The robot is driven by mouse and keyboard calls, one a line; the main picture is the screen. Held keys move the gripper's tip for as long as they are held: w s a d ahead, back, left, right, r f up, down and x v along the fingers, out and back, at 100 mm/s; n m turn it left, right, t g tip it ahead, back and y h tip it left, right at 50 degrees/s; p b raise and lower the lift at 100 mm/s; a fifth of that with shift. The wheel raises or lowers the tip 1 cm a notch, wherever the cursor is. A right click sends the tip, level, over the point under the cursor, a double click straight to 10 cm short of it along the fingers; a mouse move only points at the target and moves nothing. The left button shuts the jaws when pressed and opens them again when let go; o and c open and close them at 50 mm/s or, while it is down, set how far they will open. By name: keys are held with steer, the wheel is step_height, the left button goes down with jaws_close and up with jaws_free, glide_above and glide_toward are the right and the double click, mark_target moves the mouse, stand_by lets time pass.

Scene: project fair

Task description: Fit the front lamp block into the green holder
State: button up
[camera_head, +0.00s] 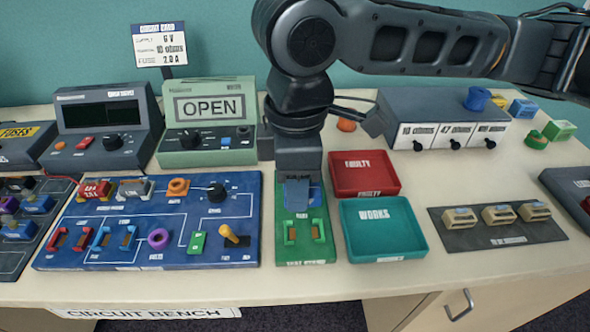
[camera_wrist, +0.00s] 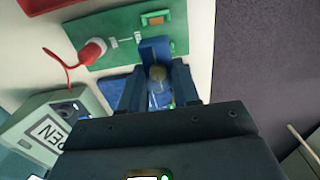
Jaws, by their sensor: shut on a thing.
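A blue block (camera_head: 297,194) with a pale round bulb is between the fingers of my gripper (camera_head: 297,182), over the back part of the green board. In the wrist view my gripper (camera_wrist: 157,88) is shut on this blue block (camera_wrist: 156,50). The green holder (camera_head: 304,232), with brass-coloured contacts, is on the same board, in front of the block. It also shows in the wrist view (camera_wrist: 157,18), apart from the block. The block's underside is hidden, so I cannot tell whether it touches the board.
A blue circuit board (camera_head: 140,255) lies to the left. A red tray (camera_head: 366,172) and a teal tray (camera_head: 385,228) stand close on the right. A green OPEN meter (camera_head: 207,122) is behind to the left. A dark mat (camera_head: 497,235) holds several tan blocks.

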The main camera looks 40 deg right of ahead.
steer(key=shift+f+b, duration=2.9)
steer(key=shift+f, duration=0.8)
steer(key=shift+s+d, duration=0.15)
steer(key=shift+p, duration=0.55)
steer(key=shift+f+b, duration=0.3)
steer(key=shift+f, duration=0.15)
steer(key=o, duration=1.6)
steer(key=shift+r+p, duration=3.65)
steer(key=shift+r, duration=0.35)
